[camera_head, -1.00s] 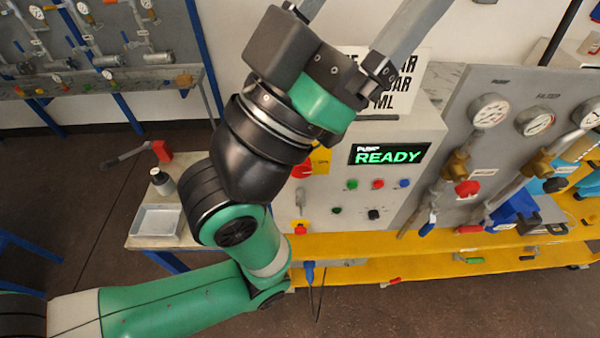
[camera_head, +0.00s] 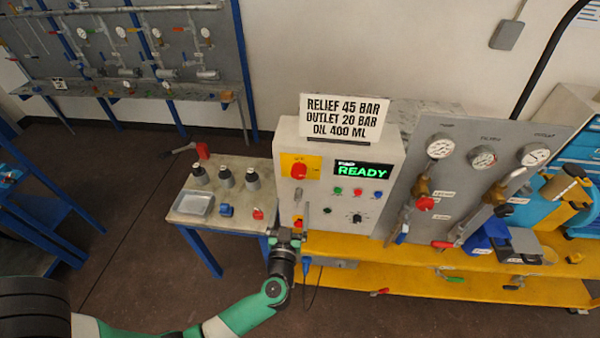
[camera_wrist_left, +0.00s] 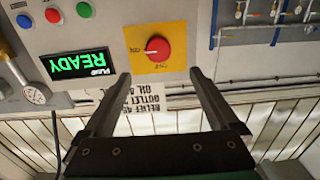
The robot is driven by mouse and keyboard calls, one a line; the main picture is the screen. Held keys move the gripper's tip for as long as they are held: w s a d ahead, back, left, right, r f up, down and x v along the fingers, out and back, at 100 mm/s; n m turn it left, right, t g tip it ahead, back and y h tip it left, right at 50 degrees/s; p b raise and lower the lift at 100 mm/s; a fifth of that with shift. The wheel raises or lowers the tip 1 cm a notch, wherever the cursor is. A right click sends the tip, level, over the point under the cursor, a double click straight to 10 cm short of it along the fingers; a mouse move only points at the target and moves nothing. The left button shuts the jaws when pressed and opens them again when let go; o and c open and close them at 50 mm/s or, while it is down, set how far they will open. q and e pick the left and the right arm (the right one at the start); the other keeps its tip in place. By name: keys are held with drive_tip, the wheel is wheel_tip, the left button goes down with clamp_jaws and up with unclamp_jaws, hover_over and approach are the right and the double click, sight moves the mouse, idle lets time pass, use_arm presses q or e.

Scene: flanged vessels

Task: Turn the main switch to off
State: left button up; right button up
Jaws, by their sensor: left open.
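The main switch (camera_head: 299,171) is a red rotary knob on a yellow plate at the upper left of the grey control panel (camera_head: 330,207). In the left wrist view the picture is turned over, and the red knob (camera_wrist_left: 157,48) shows between and beyond my fingertips. Its labels are too small to read, so I cannot tell its setting. My left gripper (camera_head: 286,235) is in front of the panel's lower left part, below the switch in the head view. In the left wrist view its two fingers (camera_wrist_left: 160,76) are wide apart and empty, not touching the knob. My right gripper is out of view.
The panel display (camera_head: 363,170) reads READY, with coloured buttons below. A sign (camera_head: 344,117) stands on top. Gauges and valves (camera_head: 440,147) fill the board to the right.

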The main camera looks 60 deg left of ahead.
sight(298, 175)
use_arm(q)
drive_tip(key=b+x, duration=0.2)
drive_tip(key=x, duration=0.8)
drive_tip(key=shift+w+a+f+b, duration=0.1)
drive_tip(key=shift+w+f+b, duration=0.05)
drive_tip(key=shift+w+b, duration=0.2)
drive_tip(key=shift+w+a, duration=0.3)
drive_tip(key=shift+a, duration=0.15)
drive_tip(key=c, duration=1.4)
